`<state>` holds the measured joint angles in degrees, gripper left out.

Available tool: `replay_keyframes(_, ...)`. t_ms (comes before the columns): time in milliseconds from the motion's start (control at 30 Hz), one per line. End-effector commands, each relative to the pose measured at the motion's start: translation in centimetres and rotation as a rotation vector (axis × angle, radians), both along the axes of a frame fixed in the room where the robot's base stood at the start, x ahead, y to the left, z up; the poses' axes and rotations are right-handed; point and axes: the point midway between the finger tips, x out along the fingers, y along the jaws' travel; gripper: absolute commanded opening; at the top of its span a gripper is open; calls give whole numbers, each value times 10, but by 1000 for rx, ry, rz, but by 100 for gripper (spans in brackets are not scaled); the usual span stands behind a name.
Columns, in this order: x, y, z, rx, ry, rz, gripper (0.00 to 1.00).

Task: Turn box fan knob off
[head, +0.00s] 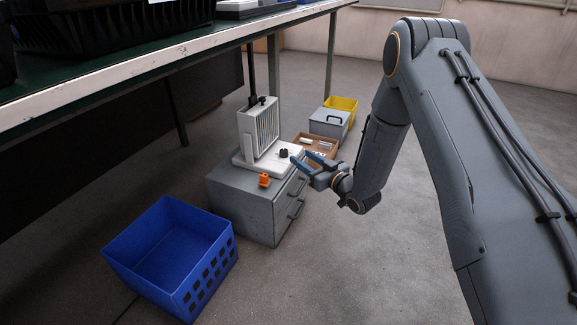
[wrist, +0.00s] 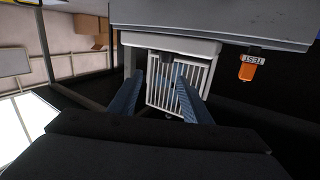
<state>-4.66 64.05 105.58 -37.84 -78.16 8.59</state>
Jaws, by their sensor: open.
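The white box fan (head: 259,127) with a slatted grille stands upright on a white base (head: 247,163), on top of a grey drawer cabinet. A black knob (head: 284,153) sits on the base in front of the grille. My gripper (head: 298,162) has blue fingers and is just to the right of the knob, open and empty. In the wrist view, the fan grille (wrist: 190,72) shows between and beyond the open fingers (wrist: 166,68). A dark shape near the fingertips may be the knob, but it is partly hidden and contact cannot be told.
An orange part (head: 263,180) lies on the grey cabinet (head: 240,207) before the fan; the wrist view shows its TEST label (wrist: 252,59). A blue crate (head: 172,255) stands at front left. Behind are a cardboard box (head: 327,154), grey case (head: 328,122) and yellow bin (head: 343,105). A workbench (head: 110,75) overhangs left.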

Motion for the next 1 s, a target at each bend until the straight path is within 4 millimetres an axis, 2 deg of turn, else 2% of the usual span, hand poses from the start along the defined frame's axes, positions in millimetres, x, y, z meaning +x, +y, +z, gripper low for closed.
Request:
replay_keyframes(33, 1, 3, -13, 16, -11, 12, 44)
replay_keyframes(200, 0, 10, -22, 50, -36, 37, 44)
replay_keyframes(367, 11, 22, -22, 54, -43, 41, 44)
replay_keyframes(700, 47, 55, -23, 52, -41, 39, 44)
replay_keyframes(1000, 55, 63, -21, 52, -38, 37, 44)
